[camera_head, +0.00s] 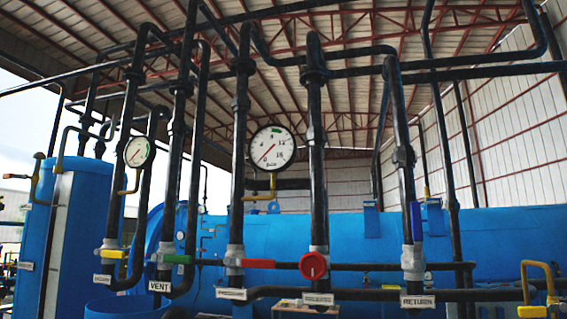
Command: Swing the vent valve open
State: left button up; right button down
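The vent valve (165,258) sits low on a dark vertical pipe left of centre, above a white label (159,286) reading VENT. Its green lever (178,259) points right, roughly level, across the pipe. Neither of my grippers is in view, and nothing touches the lever.
A yellow lever (112,253) is close on the left, a red lever (258,264) and a red round knob (313,266) are to the right. A blue lever (416,221) stands upright above RETURN. Pipes crowd the front of the blue vessel (350,235); gauges (272,147) hang above.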

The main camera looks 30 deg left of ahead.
aim_at(169, 258)
jog(key=k+j+u, duration=0.15)
jog(key=u, duration=1.45)
jog(key=i+j, duration=0.2)
jog(key=j, duration=0.15)
jog(key=i+j, duration=0.15)
jog(key=j, duration=0.25)
jog(key=u, duration=0.05)
